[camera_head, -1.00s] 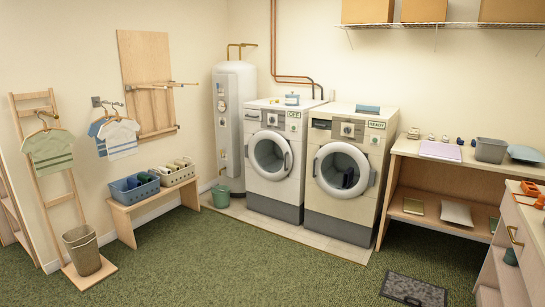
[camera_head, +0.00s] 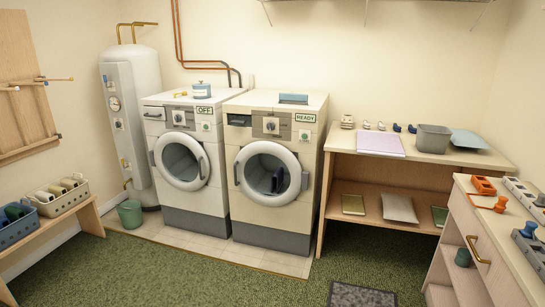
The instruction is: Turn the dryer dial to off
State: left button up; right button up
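Two front-loading machines stand side by side against the back wall. The left white machine (camera_head: 160,195) has a dial (camera_head: 179,117) and a green-lettered "OFF" label (camera_head: 205,110). The right cream machine (camera_head: 242,215) has a dial (camera_head: 271,125) and a "READY" label (camera_head: 305,118). Nothing legible marks which one is the dryer. Both round doors look shut, and something dark shows in the right machine's door (camera_head: 277,180). The dial markings are too small to read. Neither gripper is in view.
Green carpet (camera_head: 210,280) lies open before the machines, with a dark mat (camera_head: 360,295) at the front. A wooden shelf table (camera_head: 345,165) stands right of them, a drawer counter (camera_head: 490,235) at the right edge. A green bucket (camera_head: 130,213) and water heater (camera_head: 140,160) stand left.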

aim_at(270, 125)
jog(key=i+z, duration=0.1)
jog(key=i, duration=0.8)
jog(key=i+j+z, duration=0.1)
jog(key=i, duration=0.75)
